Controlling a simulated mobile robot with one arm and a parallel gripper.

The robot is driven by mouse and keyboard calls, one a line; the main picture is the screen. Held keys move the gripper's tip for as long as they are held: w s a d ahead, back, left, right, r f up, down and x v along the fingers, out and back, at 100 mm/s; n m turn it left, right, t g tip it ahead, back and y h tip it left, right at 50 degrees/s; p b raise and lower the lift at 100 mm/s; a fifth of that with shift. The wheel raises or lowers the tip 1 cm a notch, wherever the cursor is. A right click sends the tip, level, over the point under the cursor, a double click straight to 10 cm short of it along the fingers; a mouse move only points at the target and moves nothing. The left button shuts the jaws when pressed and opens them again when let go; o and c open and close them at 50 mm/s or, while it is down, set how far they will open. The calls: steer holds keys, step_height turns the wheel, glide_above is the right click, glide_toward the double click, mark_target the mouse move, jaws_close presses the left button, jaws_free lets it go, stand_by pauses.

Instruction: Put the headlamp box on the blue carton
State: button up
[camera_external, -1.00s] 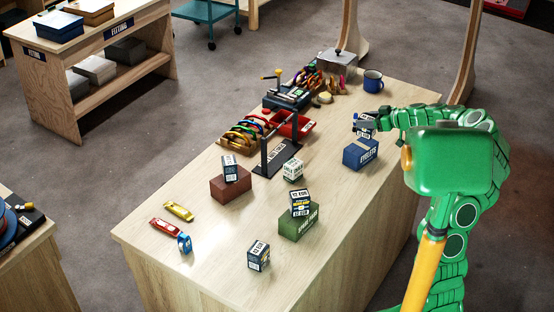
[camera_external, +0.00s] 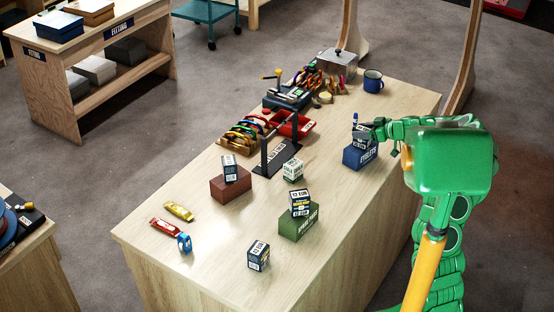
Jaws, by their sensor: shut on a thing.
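My gripper (camera_external: 368,130) is shut on a small dark box with a white label, taken as the headlamp box (camera_external: 362,147); its print is too small to read. The fingers hold it near its top and partly hide it. The box is upright over the blue carton (camera_external: 359,160), at the right side of the table. Its lower edge meets the carton's top in the picture; I cannot tell whether it rests there or hangs just above.
Similar small boxes stand on a brown-red carton (camera_external: 239,188), on a green carton (camera_external: 298,228) and on the wooden table (camera_external: 190,270). A black stand (camera_external: 277,160), a red tray (camera_external: 303,127) and a blue mug (camera_external: 373,82) are further back. The table right of the green carton is clear.

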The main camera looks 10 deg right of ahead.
steer(key=shift+f, duration=0.1)
steer(key=o, duration=1.1)
steer(key=shift+r, duration=0.2)
steer(key=v, duration=1.2)
